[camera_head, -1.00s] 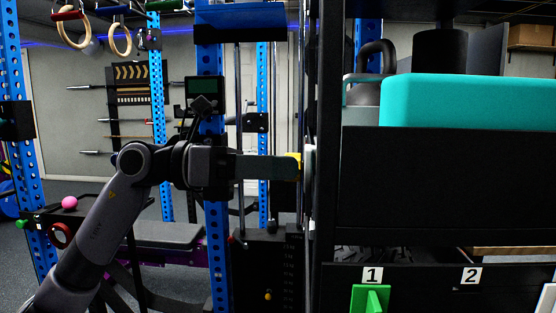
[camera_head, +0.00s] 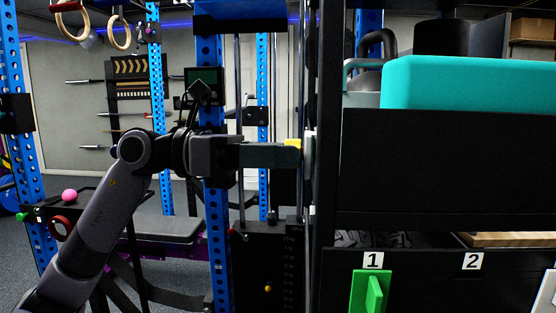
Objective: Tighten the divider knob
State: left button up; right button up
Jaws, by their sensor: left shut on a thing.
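My left gripper (camera_head: 290,156) reaches in from the left at mid height, and its fingers point right at the dark upright of the shelf. It is shut at a small yellow piece (camera_head: 293,143), which I take to be the divider knob. Only the upper edge of this piece shows above the fingers; the rest is hidden. A pale grey-white part (camera_head: 308,150) sits just right of the fingertips, against the upright (camera_head: 327,190). How far the knob is turned cannot be seen. My right gripper is not in view.
Right of the upright, a black bin (camera_head: 440,165) holds a teal block (camera_head: 465,82) beside a kettlebell. Below are the labels 1 (camera_head: 373,260) and 2 (camera_head: 472,261) and a green handle (camera_head: 371,292). A blue rack post (camera_head: 217,230) and weight stack (camera_head: 268,265) stand behind my arm.

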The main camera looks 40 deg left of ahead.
pick_arm(q)
jog(key=m+b, duration=0.9)
jog(key=m, duration=1.4)
jog(key=shift+r, duration=0.1)
jog(key=shift+m, duration=0.3)
jog(key=o, duration=1.1)
jog(key=shift+c, duration=0.2)
jog(key=b+v, duration=0.1)
jog(key=v, duration=0.6)
jog(key=shift+b, duration=0.35)
